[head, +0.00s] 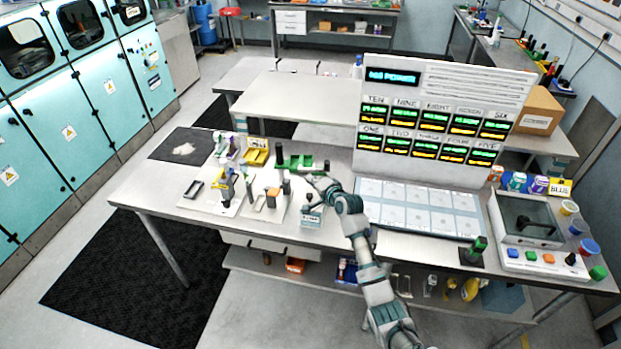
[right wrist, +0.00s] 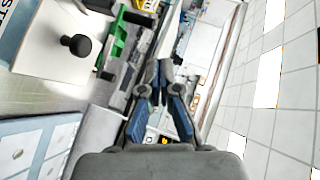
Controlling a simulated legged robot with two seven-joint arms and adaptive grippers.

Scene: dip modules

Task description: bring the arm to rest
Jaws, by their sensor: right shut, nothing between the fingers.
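My right arm comes in from the bottom of the head view and reaches over the workbench (head: 400,240). My right gripper (head: 318,182) is above the bench, left of the panel with the lit displays, near a green part (head: 296,161). In the right wrist view the same gripper (right wrist: 160,88) has its fingertips together with nothing between them. A green part (right wrist: 113,45) and a black knob (right wrist: 76,44) on a light board show to the left of the fingers there. My left gripper is in neither view.
The panel (head: 443,103) stands at the back of the bench. A tester box (head: 528,218) with coloured buttons sits at the right end. Fixtures and a yellow bin (head: 257,157) crowd the left part. A green-topped post (head: 473,252) stands near the front edge. The floor at left is open.

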